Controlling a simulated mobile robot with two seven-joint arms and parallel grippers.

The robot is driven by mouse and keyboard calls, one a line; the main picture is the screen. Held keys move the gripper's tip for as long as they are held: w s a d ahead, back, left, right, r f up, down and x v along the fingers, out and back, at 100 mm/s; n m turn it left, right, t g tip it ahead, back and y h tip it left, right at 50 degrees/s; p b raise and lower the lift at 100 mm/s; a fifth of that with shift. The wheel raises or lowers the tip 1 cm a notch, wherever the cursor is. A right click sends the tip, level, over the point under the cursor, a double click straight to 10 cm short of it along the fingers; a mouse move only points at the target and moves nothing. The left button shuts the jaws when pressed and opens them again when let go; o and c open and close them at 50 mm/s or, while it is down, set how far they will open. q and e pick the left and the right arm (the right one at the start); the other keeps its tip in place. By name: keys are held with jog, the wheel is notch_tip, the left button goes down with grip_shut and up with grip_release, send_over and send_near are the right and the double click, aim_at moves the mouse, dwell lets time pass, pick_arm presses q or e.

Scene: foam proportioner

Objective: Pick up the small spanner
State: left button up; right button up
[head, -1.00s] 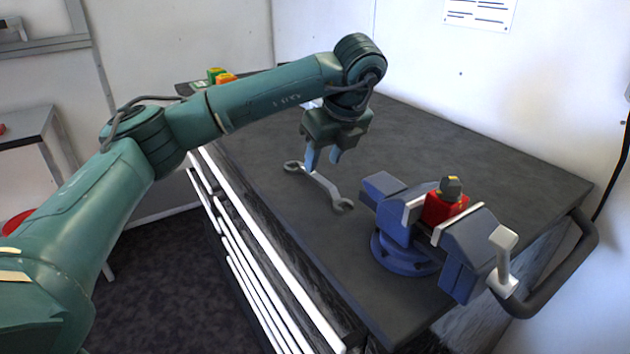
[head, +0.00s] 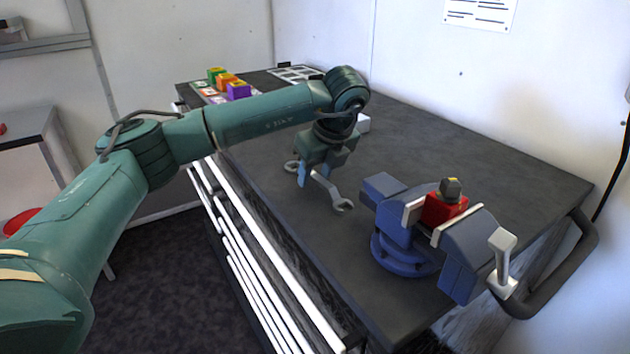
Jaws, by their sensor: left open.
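A grey metal spanner (head: 336,195) lies on the dark workbench top (head: 440,150), left of the vise. Its near open end points toward the vise, and its other end shows just left of my gripper. My left gripper (head: 312,180) is open and points down over the spanner, near its left end. The fingers hide part of the spanner's shaft. I cannot tell whether the fingers touch it or whether the shaft lies between them. My right gripper is not in view.
A blue vise (head: 405,245) clamps a red block (head: 443,208) with a dark knob at the bench's front right. Green, orange and purple (head: 238,91) blocks stand at the far left. A white block (head: 363,122) sits behind my wrist. The bench's far right is clear.

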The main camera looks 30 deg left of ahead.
pick_arm(q)
jog(key=shift+f, duration=0.2)
jog(key=shift+c, duration=0.4)
grip_shut()
